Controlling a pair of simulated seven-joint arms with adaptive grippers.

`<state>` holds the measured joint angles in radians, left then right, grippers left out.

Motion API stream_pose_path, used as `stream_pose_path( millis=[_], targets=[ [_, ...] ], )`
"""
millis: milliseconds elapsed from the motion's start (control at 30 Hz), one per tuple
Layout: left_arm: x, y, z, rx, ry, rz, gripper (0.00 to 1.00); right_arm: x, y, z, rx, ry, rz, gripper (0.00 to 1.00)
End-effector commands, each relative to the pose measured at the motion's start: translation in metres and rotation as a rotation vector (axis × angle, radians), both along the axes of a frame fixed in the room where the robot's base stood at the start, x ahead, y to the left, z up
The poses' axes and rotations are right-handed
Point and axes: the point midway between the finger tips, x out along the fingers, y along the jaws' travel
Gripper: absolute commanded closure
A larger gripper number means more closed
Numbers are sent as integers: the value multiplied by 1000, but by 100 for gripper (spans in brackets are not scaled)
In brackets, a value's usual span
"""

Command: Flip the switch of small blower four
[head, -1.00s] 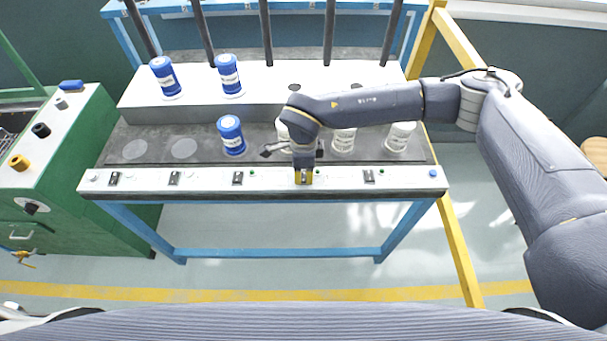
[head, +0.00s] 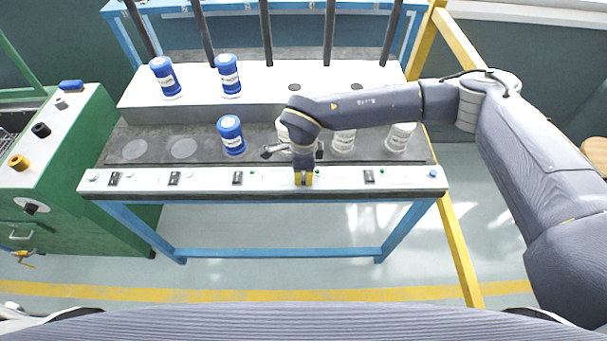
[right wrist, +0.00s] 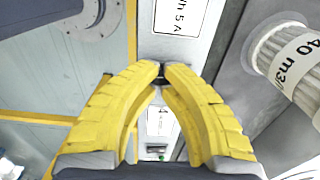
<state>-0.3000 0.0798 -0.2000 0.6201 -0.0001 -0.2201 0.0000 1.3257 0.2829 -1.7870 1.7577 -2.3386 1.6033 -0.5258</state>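The white switch strip (head: 206,180) runs along the bench's front edge with a row of dark switches. The fourth switch from the left is covered by my right gripper (head: 303,182), which points down at the strip. In the right wrist view, the yellow fingers (right wrist: 161,72) come together at their tips, with a small dark piece between or just behind them; I cannot tell if they touch the switch. A white blower (head: 343,140) stands behind the strip, right of the gripper; another is partly hidden by my arm. My left gripper is out of view.
Neighbouring switches (head: 238,178) and (head: 369,176) flank the gripper. A blue blower (head: 231,136) stands on the dark tray, and two more blue ones stand on the raised shelf (head: 190,96). A green cabinet (head: 62,170) is at left.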

Motion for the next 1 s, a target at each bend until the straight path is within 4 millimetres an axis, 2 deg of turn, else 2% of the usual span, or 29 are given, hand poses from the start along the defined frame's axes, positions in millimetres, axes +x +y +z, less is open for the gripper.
stream_pose_path(
  millis=[700, 1000],
  targets=[
    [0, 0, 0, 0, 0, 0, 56, 1, 0, 50, 1, -2, 1, 100],
    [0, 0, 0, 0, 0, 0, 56, 0, 0, 64, 0, -1, 0, 100]
  ],
)
